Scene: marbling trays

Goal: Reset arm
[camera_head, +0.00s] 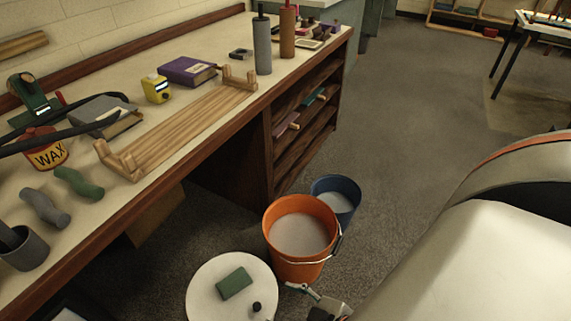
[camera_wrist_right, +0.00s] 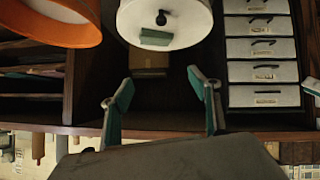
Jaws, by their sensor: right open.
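My right gripper (camera_wrist_right: 160,82) is open in the right wrist view, its two green-padded fingers spread with nothing between them. In the head view, part of it (camera_head: 318,300) shows at the bottom edge, just below the orange bucket (camera_head: 297,268) and right of a white round stool (camera_head: 208,306). A green block (camera_head: 234,283) and a small dark knob-like item (camera_head: 257,307) lie on the stool top. The wrist view also shows the stool (camera_wrist_right: 185,12) and the bucket (camera_wrist_right: 45,28), beyond the fingertips. My left gripper is not in view.
A long workbench (camera_head: 110,205) on the left holds a wax tin (camera_head: 46,150), a wooden rack (camera_head: 180,128), a purple box (camera_head: 187,71) and rollers. A blue bucket (camera_head: 337,198) stands behind the orange one. Floor (camera_head: 410,110) on the right is open. Drawers (camera_wrist_right: 263,50) show in the wrist view.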

